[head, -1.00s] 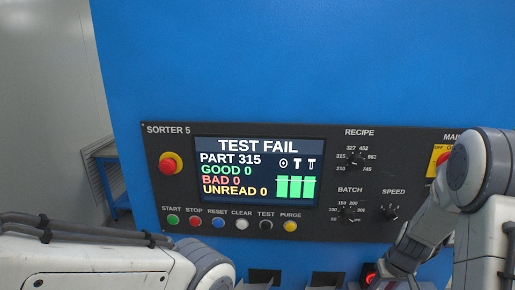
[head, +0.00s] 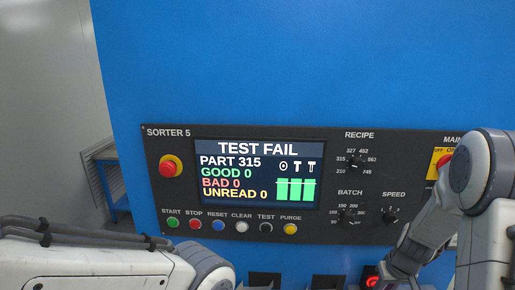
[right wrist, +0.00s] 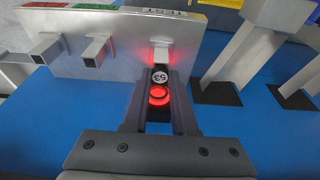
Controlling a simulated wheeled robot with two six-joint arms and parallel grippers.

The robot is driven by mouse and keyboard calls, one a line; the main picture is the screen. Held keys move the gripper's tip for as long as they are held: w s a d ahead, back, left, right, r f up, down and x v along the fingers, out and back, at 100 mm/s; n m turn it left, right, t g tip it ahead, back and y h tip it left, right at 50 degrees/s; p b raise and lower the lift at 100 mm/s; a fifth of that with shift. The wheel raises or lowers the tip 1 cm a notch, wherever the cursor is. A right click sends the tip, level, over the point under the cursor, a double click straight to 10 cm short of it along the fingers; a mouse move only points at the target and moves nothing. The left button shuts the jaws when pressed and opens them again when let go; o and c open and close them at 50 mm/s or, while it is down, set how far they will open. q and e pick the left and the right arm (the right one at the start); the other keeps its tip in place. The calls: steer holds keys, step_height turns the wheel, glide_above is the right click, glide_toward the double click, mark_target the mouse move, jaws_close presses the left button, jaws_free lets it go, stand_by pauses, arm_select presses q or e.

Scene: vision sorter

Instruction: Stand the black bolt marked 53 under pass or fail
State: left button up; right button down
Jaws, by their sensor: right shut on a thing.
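The black bolt marked 53 (right wrist: 160,77) shows in the right wrist view between the fingers of my right gripper (right wrist: 159,94). Its white disc with the number faces the camera upside down. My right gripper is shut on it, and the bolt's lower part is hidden. A red glowing ring (right wrist: 159,95) shows just nearer than the disc; it also glows in the head view (head: 371,282). The sorter's screen (head: 258,173) reads TEST FAIL. My left gripper is out of view.
Square stubs (right wrist: 44,49) and (right wrist: 94,52) stick out from the wall left of the bolt; another (right wrist: 159,54) is directly beyond it, lit red. Grey posts (right wrist: 240,70) stand on the right on dark bases. The blue surface (right wrist: 60,125) is clear at left.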

steer(key=shift+w+p+v, duration=0.2)
steer(key=shift+p+v, duration=0.4)
steer(key=shift+v, duration=0.2)
steer(key=shift+w+p+v, duration=0.2)
steer(key=shift+p+v, duration=0.45)
steer(key=shift+v, duration=0.2)
steer(key=shift+w+p+v, duration=0.2)
steer(key=shift+p+v, duration=0.4)
steer(key=shift+v, duration=0.2)
steer(key=shift+r, duration=0.15)
